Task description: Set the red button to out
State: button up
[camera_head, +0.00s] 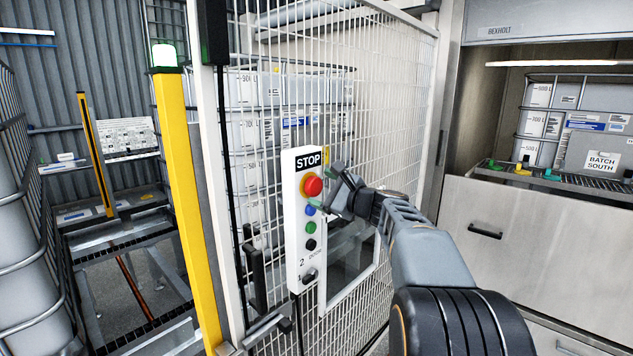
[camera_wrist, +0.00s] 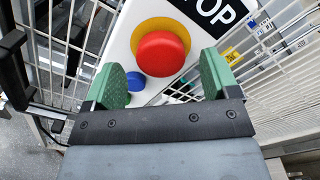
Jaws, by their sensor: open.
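The red button (camera_head: 312,186) is a round mushroom head on a yellow ring, under the STOP label (camera_head: 308,160) on a white control panel (camera_head: 293,222). In the wrist view the red button (camera_wrist: 162,54) lies ahead of my gripper, centred between the green finger pads. My gripper (camera_head: 336,190) is open, just right of the button in the head view, with nothing held. In the wrist view my gripper (camera_wrist: 164,75) shows both fingers apart. Whether a pad touches the button I cannot tell.
Below the red button are a blue button (camera_head: 310,210), a green button (camera_head: 311,228), a black button (camera_head: 311,244) and a rotary switch (camera_head: 308,276). A wire mesh fence (camera_head: 395,70) stands behind the panel. A yellow post (camera_head: 180,200) stands to the left.

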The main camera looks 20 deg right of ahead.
jog(key=shift+p+x, duration=0.35)
jog(key=shift+x, duration=1.1)
jog(key=c, duration=1.3)
jog(key=shift+s+d+f+b, duration=0.25)
jog(key=shift+s+b, duration=0.15)
jog(key=shift+b, duration=0.3)
jog(key=shift+s+d+r, duration=0.1)
jog(key=shift+s, duration=0.2)
jog(key=shift+r, duration=0.1)
jog(key=o, duration=1.3)
